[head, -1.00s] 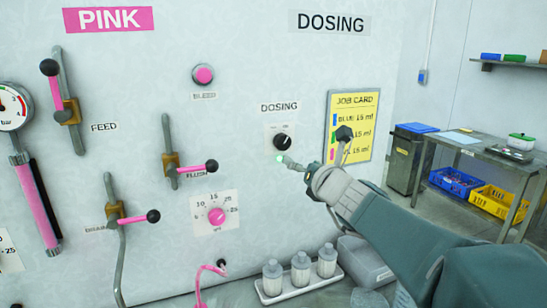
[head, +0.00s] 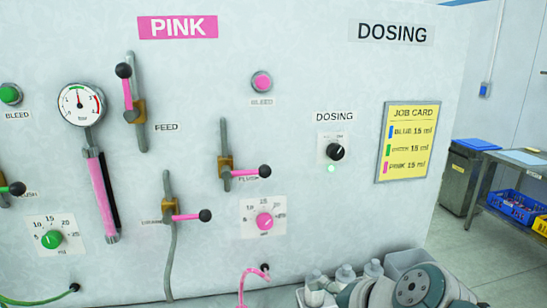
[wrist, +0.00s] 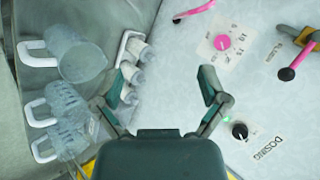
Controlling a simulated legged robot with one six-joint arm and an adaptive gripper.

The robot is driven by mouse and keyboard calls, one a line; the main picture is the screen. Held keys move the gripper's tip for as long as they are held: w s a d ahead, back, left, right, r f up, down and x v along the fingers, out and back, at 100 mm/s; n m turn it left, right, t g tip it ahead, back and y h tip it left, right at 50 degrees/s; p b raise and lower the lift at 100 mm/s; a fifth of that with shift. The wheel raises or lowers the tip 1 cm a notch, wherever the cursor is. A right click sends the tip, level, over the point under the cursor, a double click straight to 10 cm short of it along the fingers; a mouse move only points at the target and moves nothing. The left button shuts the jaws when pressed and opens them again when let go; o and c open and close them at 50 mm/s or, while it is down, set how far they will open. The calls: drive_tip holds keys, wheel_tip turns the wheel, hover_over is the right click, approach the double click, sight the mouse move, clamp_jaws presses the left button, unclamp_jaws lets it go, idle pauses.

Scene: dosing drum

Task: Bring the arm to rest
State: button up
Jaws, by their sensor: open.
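In the head view my arm is folded low at the bottom right, in front of the bottles, and its fingers do not show there. In the wrist view my gripper (wrist: 160,100) is open and empty, with its two fingers spread apart. The black dosing knob (head: 335,152) is on the white panel, with a lit green lamp (head: 331,169) below it. The knob also shows in the wrist view (wrist: 239,131), just right of the right finger. My gripper appears clear of the panel.
Pink-handled feed (head: 127,90), flush (head: 245,172) and drain (head: 185,216) levers stick out from the panel. White bottles (wrist: 133,53) and clear jugs (wrist: 75,55) stand below. A yellow job card (head: 407,142) hangs at right. Open floor (head: 475,262) lies beyond the panel's right edge.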

drive_tip(key=s+d+f+n+g+h, duration=0.2)
drive_tip(key=s+d+f+n+h, duration=0.3)
drive_tip(key=s+n, duration=0.3)
drive_tip(key=shift+d+f+n, duration=0.35)
drive_tip(key=shift+d+n, duration=0.15)
drive_tip(key=shift+d, duration=0.4)
